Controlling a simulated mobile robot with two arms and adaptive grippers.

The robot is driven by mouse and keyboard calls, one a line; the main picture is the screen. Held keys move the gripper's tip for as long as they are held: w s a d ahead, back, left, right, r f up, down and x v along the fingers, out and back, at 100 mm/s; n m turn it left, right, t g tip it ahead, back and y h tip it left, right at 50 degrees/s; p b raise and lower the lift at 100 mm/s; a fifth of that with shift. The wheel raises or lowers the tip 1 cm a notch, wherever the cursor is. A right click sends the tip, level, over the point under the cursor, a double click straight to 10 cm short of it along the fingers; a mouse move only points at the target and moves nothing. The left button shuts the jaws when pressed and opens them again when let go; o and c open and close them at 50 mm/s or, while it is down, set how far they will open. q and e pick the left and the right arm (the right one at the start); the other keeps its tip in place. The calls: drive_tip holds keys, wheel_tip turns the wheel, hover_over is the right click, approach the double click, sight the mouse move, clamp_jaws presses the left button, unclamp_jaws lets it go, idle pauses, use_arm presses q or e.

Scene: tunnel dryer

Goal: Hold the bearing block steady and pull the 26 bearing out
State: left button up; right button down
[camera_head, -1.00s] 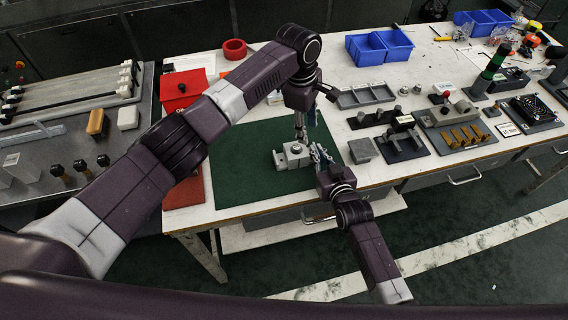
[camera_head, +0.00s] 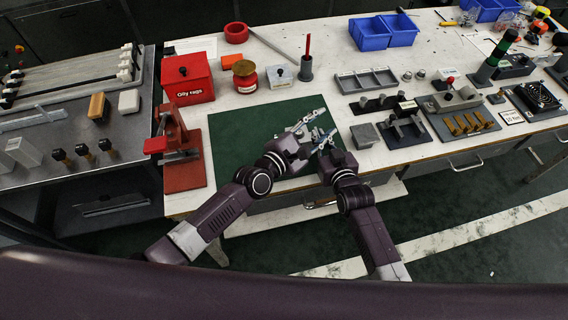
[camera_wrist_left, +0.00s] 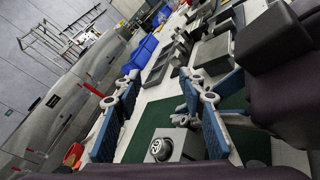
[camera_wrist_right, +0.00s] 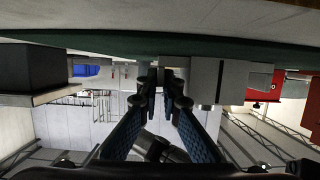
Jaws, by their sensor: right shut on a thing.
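The grey bearing block (camera_wrist_left: 188,143) stands on the green mat (camera_head: 235,140), with the round bearing (camera_wrist_left: 160,148) seated in its face in the left wrist view. My left gripper (camera_wrist_left: 158,88) is open and empty, its blue fingers spread beside and above the block, apart from the bearing. In the head view my left gripper (camera_head: 312,120) and wrist cover most of the block. My right gripper (camera_head: 324,138) is low at the block's right side. In the right wrist view its fingers (camera_wrist_right: 161,85) are closed on the foot of the block (camera_wrist_right: 217,80).
A red press (camera_head: 180,150) stands left of the mat. A red oily-rags box (camera_head: 188,80) and small pots are behind. A grey tray (camera_head: 366,81), fixtures (camera_head: 404,130) and a grey cube (camera_head: 367,136) are to the right. The mat's left part is clear.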

sight(297, 135)
use_arm(q)
drive_tip(key=s+a+f+n+t+y, duration=0.1)
drive_tip(key=s+a+n, duration=0.2)
drive_tip(key=n, duration=0.1)
drive_tip(key=s+a+f+n+t+y, duration=0.2)
drive_tip(key=s+a+n, duration=0.1)
drive_tip(key=s+n, duration=0.1)
drive_tip(key=s+a+f+n+t+y, duration=0.1)
drive_tip(key=s+a+n+y, duration=0.1)
drive_tip(key=s+a+n, duration=0.1)
drive_tip(key=shift+s+a+f+n, duration=0.2)
drive_tip(key=shift+f+n, duration=0.2)
drive_tip(key=shift+n, duration=0.4)
drive_tip(key=x, duration=1.2)
drive_tip(key=shift+a, duration=0.15)
drive_tip(key=shift+r, duration=0.1)
clamp_jaws()
